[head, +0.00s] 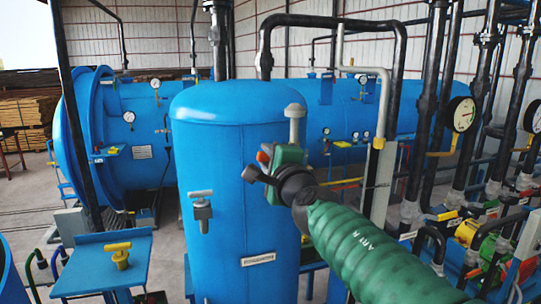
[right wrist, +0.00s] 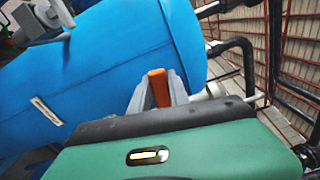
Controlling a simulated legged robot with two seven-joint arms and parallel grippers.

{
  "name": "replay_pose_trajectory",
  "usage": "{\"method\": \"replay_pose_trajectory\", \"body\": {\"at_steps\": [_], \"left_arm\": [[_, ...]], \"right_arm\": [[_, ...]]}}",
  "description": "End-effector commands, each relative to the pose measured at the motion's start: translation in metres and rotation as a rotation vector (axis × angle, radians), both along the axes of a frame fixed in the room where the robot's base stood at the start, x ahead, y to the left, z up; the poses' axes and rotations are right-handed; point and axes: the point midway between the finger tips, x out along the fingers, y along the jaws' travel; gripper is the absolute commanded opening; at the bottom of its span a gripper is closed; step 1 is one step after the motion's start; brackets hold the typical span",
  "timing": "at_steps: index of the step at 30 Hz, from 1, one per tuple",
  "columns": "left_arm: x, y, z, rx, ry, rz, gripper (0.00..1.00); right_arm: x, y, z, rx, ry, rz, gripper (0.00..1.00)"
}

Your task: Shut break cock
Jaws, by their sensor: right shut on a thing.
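My right gripper (head: 262,166) comes in from the lower right on a green ribbed arm, in front of the upright blue tank (head: 235,225). In the right wrist view its grey fingers (right wrist: 157,90) are shut on an orange handle (right wrist: 158,87), which stands between them close to the blue tank (right wrist: 140,50). In the head view only a bit of orange (head: 263,157) shows at the fingertips. The body of the cock under the handle is hidden by the gripper. I cannot read a label that names the break cock. My left gripper is not in view.
A grey T-handled valve (head: 202,205) sits on the tank's front. A yellow-handled valve (head: 120,255) stands on a blue shelf (head: 90,280) at lower left. Dark pipes with gauges (head: 461,114) crowd the right. A large horizontal autoclave (head: 130,125) lies behind.

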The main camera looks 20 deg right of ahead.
Motion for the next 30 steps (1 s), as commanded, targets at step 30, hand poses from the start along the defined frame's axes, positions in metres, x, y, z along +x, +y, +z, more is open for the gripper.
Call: {"method": "replay_pose_trajectory", "body": {"at_steps": [30], "left_arm": [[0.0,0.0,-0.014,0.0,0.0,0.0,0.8]], "right_arm": [[0.001,0.002,-0.023,-0.188,0.004,0.003,0.34]]}}
